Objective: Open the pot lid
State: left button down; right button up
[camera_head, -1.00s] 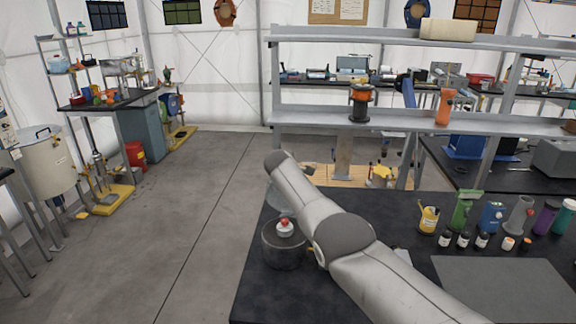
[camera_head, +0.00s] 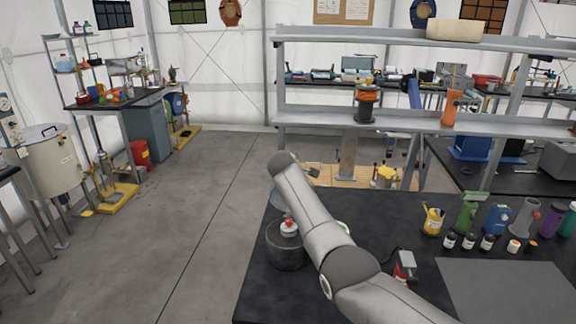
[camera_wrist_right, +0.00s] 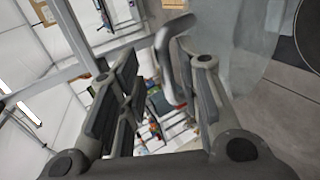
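A dark round pot (camera_head: 286,252) stands at the left edge of the black table in the head view. A red-and-white object (camera_head: 289,228) shows at its top. A translucent, lid-like piece (camera_head: 280,202) stands up behind the pot, partly hidden by my right arm. A translucent pane in the right wrist view (camera_wrist_right: 256,45) looks like the same lid. A curved grey handle (camera_wrist_right: 168,68) lies between the fingers of my right gripper (camera_wrist_right: 157,75), close to one finger; the fingers are apart. In the head view my right gripper is hidden behind its arm. My left gripper is out of view.
Bottles and tools stand on the table's right side, with a yellow cup (camera_head: 432,221) among them. A grey mat (camera_head: 508,291) lies at the front right. A metal shelf (camera_head: 330,121) spans behind the table. Open floor (camera_head: 190,235) lies to the left.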

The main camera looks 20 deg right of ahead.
jog(key=v, duration=0.9)
jog(key=shift+s+a+r, duration=0.15)
jog(key=shift+a+r, duration=0.05)
jog(key=shift+r, duration=0.05)
jog(key=shift+c, duration=0.4)
